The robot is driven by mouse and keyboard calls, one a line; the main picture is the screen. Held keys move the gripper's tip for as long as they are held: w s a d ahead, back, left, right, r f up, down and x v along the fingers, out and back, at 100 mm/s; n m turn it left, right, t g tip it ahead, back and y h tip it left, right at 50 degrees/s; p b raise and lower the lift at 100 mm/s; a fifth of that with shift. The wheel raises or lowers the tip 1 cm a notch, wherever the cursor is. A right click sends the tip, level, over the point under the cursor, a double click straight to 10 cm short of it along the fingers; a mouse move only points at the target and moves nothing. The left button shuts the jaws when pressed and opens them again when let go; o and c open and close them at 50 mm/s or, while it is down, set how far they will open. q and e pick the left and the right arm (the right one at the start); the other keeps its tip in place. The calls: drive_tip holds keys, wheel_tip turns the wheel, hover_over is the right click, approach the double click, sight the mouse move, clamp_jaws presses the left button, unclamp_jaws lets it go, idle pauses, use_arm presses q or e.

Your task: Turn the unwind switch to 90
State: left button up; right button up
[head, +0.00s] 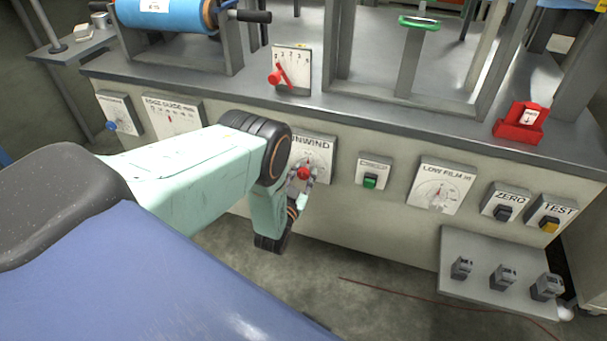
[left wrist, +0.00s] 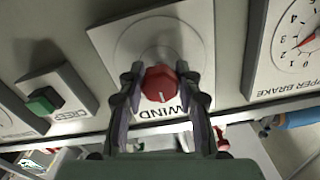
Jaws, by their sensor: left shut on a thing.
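The unwind switch is a red knob (head: 304,174) on a white plate labelled UNWIND (head: 322,150) on the front panel. In the left wrist view the red knob (left wrist: 160,84) has a pale pointer line and sits between the two fingers of my left gripper (left wrist: 161,90). In the head view my left gripper (head: 303,178) is at the plate and closed around the knob. The arm hides the left part of the plate, so the scale marks around the knob cannot be read. My right gripper is out of view.
To the right are a green-button switch (head: 370,181), the low film dial (head: 440,188) and the zero (head: 504,203) and test (head: 550,213) switches. To the left is the edge guide plate (head: 172,115). A red lever (head: 279,76) stands above on the bench edge. A grey shelf (head: 480,250) juts out at lower right.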

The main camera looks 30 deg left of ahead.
use_arm(q)
drive_tip(key=shift+m, duration=0.3)
drive_tip(key=m, duration=0.8)
drive_tip(key=shift+m, duration=0.3)
drive_tip(key=m, duration=0.4)
drive_tip(key=shift+m+p, duration=0.3)
drive_tip(key=shift+m, duration=1.9)
drive_tip(key=o, duration=1.2)
drive_tip(key=shift+s, duration=0.1)
drive_tip(key=v, duration=1.1)
drive_tip(key=shift+s, duration=0.4)
